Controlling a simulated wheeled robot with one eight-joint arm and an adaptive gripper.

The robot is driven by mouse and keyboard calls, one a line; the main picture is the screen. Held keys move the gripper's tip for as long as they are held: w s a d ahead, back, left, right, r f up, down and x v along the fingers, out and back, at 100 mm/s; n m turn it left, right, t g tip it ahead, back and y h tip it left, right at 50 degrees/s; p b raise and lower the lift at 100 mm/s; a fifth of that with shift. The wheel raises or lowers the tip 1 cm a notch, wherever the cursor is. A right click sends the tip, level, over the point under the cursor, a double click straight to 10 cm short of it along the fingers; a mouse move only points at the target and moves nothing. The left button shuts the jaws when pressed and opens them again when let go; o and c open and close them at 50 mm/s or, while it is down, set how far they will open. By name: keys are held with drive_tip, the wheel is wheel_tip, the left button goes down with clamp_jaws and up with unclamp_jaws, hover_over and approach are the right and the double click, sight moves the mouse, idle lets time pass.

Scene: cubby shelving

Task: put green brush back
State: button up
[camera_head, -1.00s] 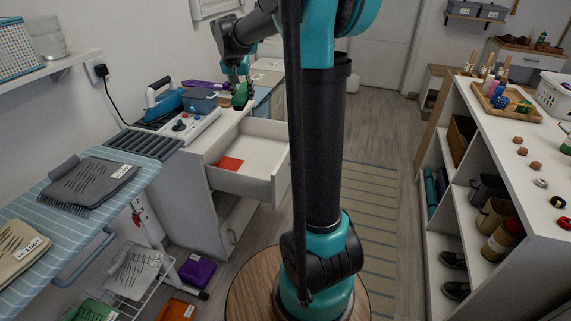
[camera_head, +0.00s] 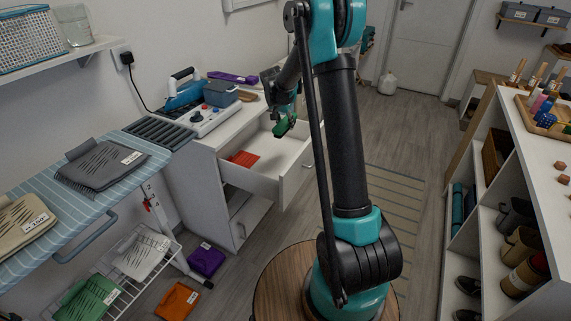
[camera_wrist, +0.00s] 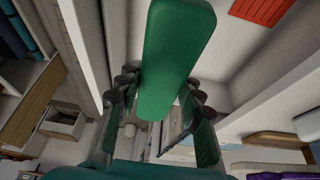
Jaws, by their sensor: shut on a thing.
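The green brush (camera_wrist: 172,60) is between the fingers of my gripper (camera_wrist: 165,115) and fills the upper middle of the wrist view. In the head view the green brush (camera_head: 284,127) looks small, at the end of my arm. My gripper (camera_head: 281,115) is shut on it and holds it above the open white drawer (camera_head: 250,180). The drawer is pulled out of the white cabinet and has an orange-red item (camera_head: 243,158) lying inside at its left. The same item shows at the top right of the wrist view (camera_wrist: 262,10).
On the cabinet top stand a blue-grey box (camera_head: 221,93), a white panel with knobs (camera_head: 207,119) and a blue iron-like tool (camera_head: 184,92). A striped ironing board (camera_head: 90,205) is at the left. A white cubby shelf (camera_head: 545,185) stands at the right.

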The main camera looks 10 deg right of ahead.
sight(286, 163)
wheel_tip(286, 163, down, 20)
drive_tip(key=shift+a+r, duration=0.1)
drive_tip(key=shift+r, duration=0.15)
idle(0.4)
drive_tip(key=o, duration=1.1)
drive_tip(key=shift+f, duration=0.1)
drive_tip(key=v, duration=1.2)
drive_tip(key=shift+r, duration=0.2)
drive_tip(key=shift+w, duration=0.1)
